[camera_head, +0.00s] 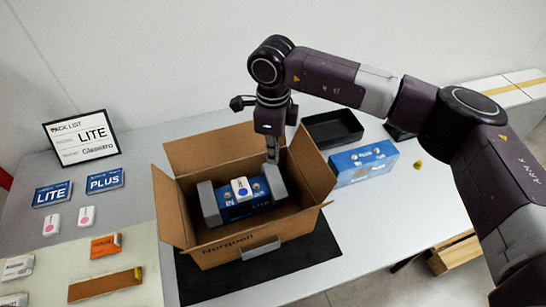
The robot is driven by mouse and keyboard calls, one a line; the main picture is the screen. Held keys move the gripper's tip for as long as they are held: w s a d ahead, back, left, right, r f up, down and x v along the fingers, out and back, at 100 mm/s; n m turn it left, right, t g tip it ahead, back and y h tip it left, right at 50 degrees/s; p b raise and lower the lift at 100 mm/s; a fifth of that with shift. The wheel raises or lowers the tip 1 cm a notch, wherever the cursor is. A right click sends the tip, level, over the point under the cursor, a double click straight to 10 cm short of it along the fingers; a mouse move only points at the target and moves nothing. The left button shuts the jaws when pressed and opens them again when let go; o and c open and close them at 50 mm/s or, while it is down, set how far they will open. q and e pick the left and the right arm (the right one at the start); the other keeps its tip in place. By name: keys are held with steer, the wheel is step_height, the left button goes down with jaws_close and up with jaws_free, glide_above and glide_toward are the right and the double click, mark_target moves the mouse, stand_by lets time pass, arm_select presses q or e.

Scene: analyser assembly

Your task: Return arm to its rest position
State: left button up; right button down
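My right arm (425,105) comes in from the right and bends down over the open cardboard box. My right gripper (272,155) points down just above or inside the box's far right part, behind the blue analyser (240,210). Its fingers are seen narrow and small, so I cannot tell whether they are open or shut, or whether they touch anything. The analyser, marked LITE, lies in the box (218,253) between two grey end pieces, with a white item with a blue dot (241,188) on top. My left gripper is not in view.
The box stands on a dark mat (315,252) with its flaps open. A black tray (332,128) and a blue PLUS unit (362,163) are to its right. A pack list sign (82,138), LITE and PLUS cards, and small packets are at left. The right side of the table is mostly clear.

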steer(key=shift+r, duration=0.55)
